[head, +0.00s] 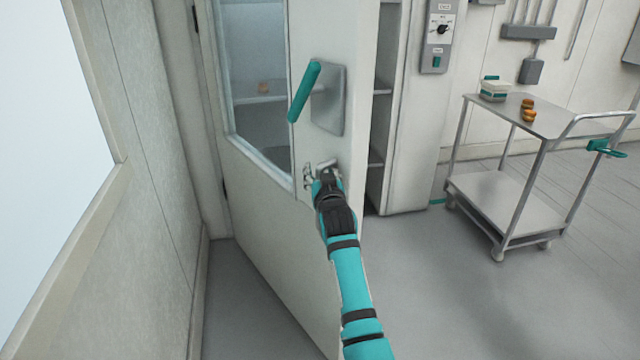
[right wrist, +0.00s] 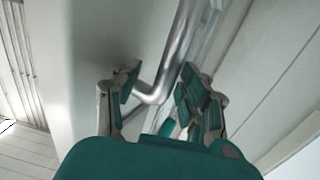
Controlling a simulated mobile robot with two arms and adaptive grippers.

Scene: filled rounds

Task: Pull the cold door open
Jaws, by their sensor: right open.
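The cold door (head: 275,225) is pale with a window and stands ajar, hinged at its left side. Shelves of the cold room show past its free right edge. A teal lever handle (head: 304,92) on a grey plate (head: 329,105) is on its face, tilted. My right gripper (head: 322,172) is at the door face, below the plate. In the right wrist view my right gripper (right wrist: 157,88) is open, with a bent silver bar (right wrist: 172,60) running between its fingers. I cannot tell whether the fingers touch it. My left gripper is not in view.
A metal trolley (head: 560,122) at the right carries a lidded container (head: 494,91) and stacked round buns (head: 528,109). A control box (head: 439,35) is on the wall panel right of the door. A wall (head: 150,150) stands close on the left. The floor (head: 440,290) between is clear.

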